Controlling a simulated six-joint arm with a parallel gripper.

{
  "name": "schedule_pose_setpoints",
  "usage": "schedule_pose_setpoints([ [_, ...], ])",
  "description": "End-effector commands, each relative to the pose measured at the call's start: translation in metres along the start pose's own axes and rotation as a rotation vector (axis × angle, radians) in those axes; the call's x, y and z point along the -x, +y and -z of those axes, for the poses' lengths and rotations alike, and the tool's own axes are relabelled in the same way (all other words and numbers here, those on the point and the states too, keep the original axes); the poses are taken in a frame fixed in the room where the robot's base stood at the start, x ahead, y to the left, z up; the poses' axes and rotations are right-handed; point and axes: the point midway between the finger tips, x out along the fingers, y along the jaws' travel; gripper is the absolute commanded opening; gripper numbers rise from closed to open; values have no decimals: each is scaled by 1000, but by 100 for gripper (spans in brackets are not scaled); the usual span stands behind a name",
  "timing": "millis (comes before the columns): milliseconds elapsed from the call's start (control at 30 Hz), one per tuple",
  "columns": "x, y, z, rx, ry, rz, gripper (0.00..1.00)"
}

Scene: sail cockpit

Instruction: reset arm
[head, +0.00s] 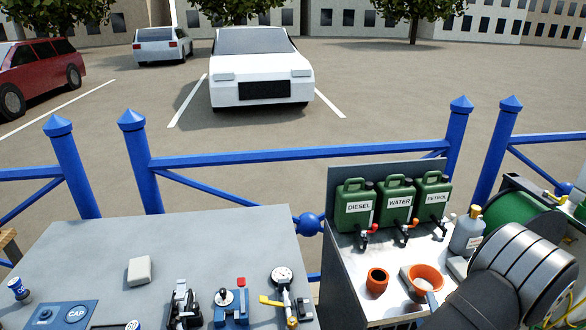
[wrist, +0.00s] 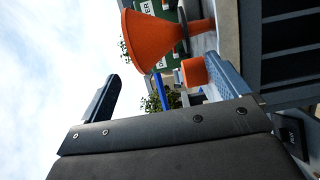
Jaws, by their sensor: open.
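My gripper (wrist: 160,75) is open in the wrist view, with one dark finger on the left and one blue-grey finger on the right. I see nothing held between the fingers. An orange funnel (wrist: 152,40) shows sideways beyond them, with a small orange pot (wrist: 194,71) nearby. In the head view the funnel (head: 425,275) and the pot (head: 377,281) stand on the right-hand bench.
Green cans marked diesel (head: 356,207), water (head: 397,200) and petrol (head: 432,195) stand behind the funnel. A grey bottle (head: 467,235) is beside them. The left table (head: 215,245) holds a white block (head: 139,270) and several fittings along its front. Blue railings (head: 300,155) run behind.

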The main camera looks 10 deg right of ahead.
Motion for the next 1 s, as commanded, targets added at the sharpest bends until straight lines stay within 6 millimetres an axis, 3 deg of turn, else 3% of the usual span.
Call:
schedule_pose_setpoints([
  [300,-56,0,1,1,3,-1,93],
  [833,-54,8,0,-1,0,1,93],
  [867,-54,8,0,-1,0,1,99],
  [1000,-54,8,0,-1,0,1,100],
])
